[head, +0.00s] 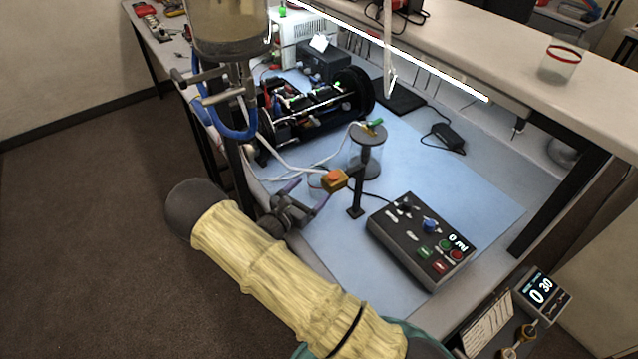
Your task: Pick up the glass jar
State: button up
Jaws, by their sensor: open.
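A clear glass jar (560,62) with a red band near its top stands upright on the pale upper shelf at the far right. A second clear vessel, a cylinder with dark end caps (367,152), stands on the blue mat near the middle. I cannot tell for sure which one the task means. My gripper (307,196) is open over the left edge of the bench, with nothing seen between its fingers. It is lower left of the capped cylinder and far from the jar on the shelf. A rounded clear edge beside the orange box is partly hidden.
A black stand with a yellow-orange box (335,180) is close right of my gripper. A control box (422,241) with knobs and buttons sits on the blue mat (470,180). A black-ended apparatus (315,108) lies behind. A large cylinder (228,32) with blue tube stands upper left.

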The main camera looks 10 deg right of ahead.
jog(key=shift+w+d+r+p, duration=0.15)
jog(key=shift+w+d+p, duration=0.1)
jog(key=shift+d+p, duration=0.1)
jog(key=p+x, duration=0.1)
jog(key=x, duration=0.3)
jog(key=shift+w+d+p, duration=0.1)
jog(key=shift+w+p, duration=0.1)
jog(key=shift+p, duration=0.15)
jog(key=c, duration=1.2)
